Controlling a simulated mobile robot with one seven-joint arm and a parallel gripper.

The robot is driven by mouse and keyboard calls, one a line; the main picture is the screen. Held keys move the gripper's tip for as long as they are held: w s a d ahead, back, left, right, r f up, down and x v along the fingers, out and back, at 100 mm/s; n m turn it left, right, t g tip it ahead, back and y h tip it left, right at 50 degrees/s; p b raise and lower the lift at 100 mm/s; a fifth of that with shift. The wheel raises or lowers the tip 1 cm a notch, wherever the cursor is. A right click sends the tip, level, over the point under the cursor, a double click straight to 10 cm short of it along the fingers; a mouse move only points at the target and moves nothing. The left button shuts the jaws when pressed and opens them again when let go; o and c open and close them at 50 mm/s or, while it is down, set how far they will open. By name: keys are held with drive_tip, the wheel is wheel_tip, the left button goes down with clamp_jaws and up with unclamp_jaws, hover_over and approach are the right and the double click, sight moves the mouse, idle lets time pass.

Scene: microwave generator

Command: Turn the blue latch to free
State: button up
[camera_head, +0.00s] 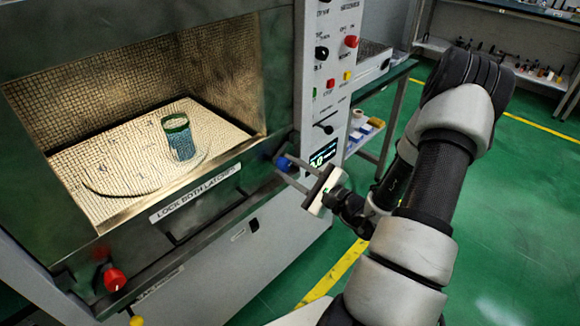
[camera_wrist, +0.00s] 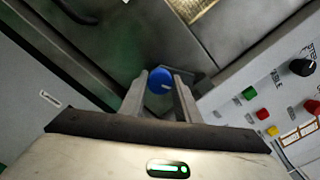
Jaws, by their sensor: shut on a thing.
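The blue latch (camera_head: 283,163) sits at the right end of the machine's front, below the opening. In the wrist view its round blue knob (camera_wrist: 160,81) shows between the fingertips, with a light mark on its face. My gripper (camera_head: 291,171) reaches it from the right, and its two fingers are shut on the knob. In the wrist view my gripper (camera_wrist: 160,88) has one finger on each side of the knob. The latch's base behind the knob is mostly hidden by the fingers.
A red latch (camera_head: 114,279) is at the lower left of the front. A blue-green cup (camera_head: 179,137) stands inside the lit chamber. A control panel (camera_head: 327,75) with knobs and buttons is just above my gripper. Open green floor (camera_head: 500,230) lies to the right.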

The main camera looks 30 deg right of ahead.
drive_tip(key=m+p, duration=0.2)
drive_tip(key=m, duration=0.2)
drive_tip(key=shift+r+p, duration=0.15)
drive_tip(key=shift+p, duration=0.2)
drive_tip(key=m+p, duration=0.3)
drive_tip(key=m, duration=0.1)
drive_tip(key=shift+m, duration=0.4)
drive_tip(key=m+p, duration=0.2)
drive_tip(key=m, duration=0.2)
drive_tip(key=shift+m+p, duration=0.9)
drive_tip(key=shift+m, duration=0.9)
drive_tip(key=shift+f, duration=0.2)
drive_tip(key=o, duration=1)
drive_tip(key=shift+o, duration=0.2)
